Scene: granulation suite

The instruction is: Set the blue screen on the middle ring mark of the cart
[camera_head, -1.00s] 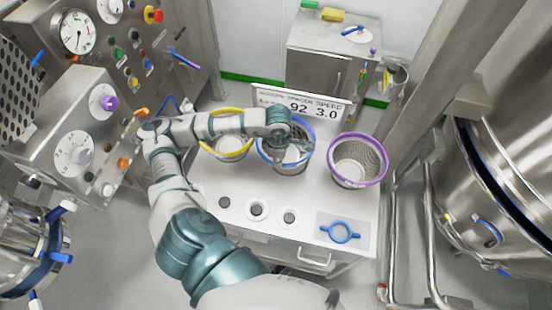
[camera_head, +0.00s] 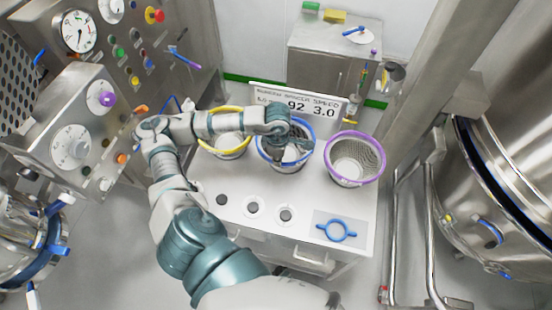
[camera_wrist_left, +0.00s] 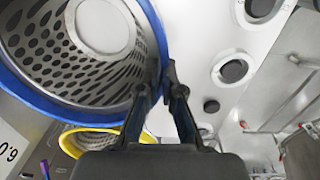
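The blue screen (camera_head: 297,163), a perforated metal basket with a blue rim, stands at the back of the white cart (camera_head: 237,183), between the yellow and purple screens. It also fills the upper left of the left wrist view (camera_wrist_left: 158,38). My left gripper (camera_head: 291,150) is over it, partly hiding its inside. In the left wrist view the fingertips (camera_wrist_left: 163,76) come together on either side of the blue rim and look shut on it. The middle ring mark (camera_head: 253,207), a pale ring with a dark centre, is bare at the cart's front. My right gripper is not in view.
The yellow screen (camera_head: 240,151) and purple screen (camera_head: 381,165) stand close on either side. A sign (camera_head: 320,109) is behind. A blue two-handled ring (camera_head: 337,230) lies on a grey pad at the front right. Control panels are left, a steel vessel right.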

